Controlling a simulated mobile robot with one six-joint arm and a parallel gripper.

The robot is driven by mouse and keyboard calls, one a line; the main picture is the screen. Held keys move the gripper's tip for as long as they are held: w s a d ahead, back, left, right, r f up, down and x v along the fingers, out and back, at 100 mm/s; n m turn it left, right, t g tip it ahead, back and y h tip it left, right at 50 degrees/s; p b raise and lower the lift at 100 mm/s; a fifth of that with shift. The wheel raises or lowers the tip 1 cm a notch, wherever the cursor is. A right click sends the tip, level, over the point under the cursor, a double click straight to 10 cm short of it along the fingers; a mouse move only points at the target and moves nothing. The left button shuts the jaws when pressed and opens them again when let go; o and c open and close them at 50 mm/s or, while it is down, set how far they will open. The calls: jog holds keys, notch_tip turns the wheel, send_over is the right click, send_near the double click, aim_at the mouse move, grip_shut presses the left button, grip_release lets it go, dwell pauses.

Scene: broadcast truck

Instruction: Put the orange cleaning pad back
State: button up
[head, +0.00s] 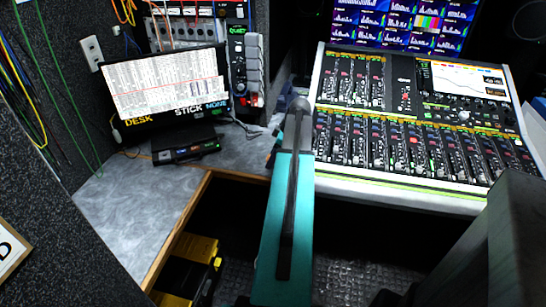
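I cannot make out the orange cleaning pad in the head view. My teal arm link rises through the middle of the picture, up to a grey joint in front of the desk edge. My gripper does not show, so what it holds cannot be seen. The arm hides part of the desk and the left edge of the mixing console (330,172).
A monitor (165,84) and a small dark device (186,151) stand on the grey desk (130,195). A yellow and black case (190,268) sits low under the desk's wooden edge. The desk's front left is clear. Cables hang at the left wall.

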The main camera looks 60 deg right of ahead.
jog(key=v, duration=1.2)
jog(key=shift+r, duration=0.15)
dwell(0.9)
